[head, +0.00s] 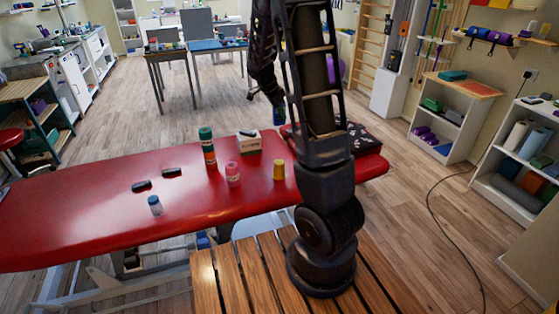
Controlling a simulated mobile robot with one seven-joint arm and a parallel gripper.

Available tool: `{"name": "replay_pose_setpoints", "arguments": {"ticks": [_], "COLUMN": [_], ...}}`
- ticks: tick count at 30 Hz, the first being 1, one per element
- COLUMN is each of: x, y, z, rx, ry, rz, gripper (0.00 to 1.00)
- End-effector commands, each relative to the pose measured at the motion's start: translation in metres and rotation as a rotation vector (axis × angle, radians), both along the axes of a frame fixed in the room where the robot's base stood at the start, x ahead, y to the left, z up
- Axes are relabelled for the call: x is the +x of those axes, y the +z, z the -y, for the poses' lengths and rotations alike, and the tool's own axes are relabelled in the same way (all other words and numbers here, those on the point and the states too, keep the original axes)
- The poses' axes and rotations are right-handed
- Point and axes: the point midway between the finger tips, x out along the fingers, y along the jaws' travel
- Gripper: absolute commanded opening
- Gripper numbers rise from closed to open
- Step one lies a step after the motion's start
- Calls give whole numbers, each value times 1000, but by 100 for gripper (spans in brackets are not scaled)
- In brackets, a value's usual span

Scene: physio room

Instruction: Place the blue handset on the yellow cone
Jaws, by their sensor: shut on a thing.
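The yellow cone (279,170) stands on the red treatment table, near its right part. My gripper (275,104) hangs beyond the cone and higher in the picture, left of my arm's column. It is shut on a small blue thing, which looks like the blue handset (278,117). Only a little of the handset shows, and its exact shape and the fingertips are too small to make out. The handset is apart from the cone.
On the red table (80,212) stand a green-and-orange bottle (208,150), a pink bottle (232,175), a blue-capped bottle (155,205) and a white box (249,141). Two dark objects (142,186) lie left. A dark patterned cushion (362,139) lies right. The table's left part is clear.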

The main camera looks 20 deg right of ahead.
Motion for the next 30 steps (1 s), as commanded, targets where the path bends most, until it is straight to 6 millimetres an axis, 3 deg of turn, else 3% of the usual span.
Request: {"name": "replay_pose_setpoints", "arguments": {"ticks": [19,24,30], "x": [-1,-1,-1], "y": [-132,-153,-162], "z": [0,1,0], "rx": [-1,-1,0], "ry": [0,-1,-2], "rz": [-5,-3,-1], "gripper": [0,0,0]}}
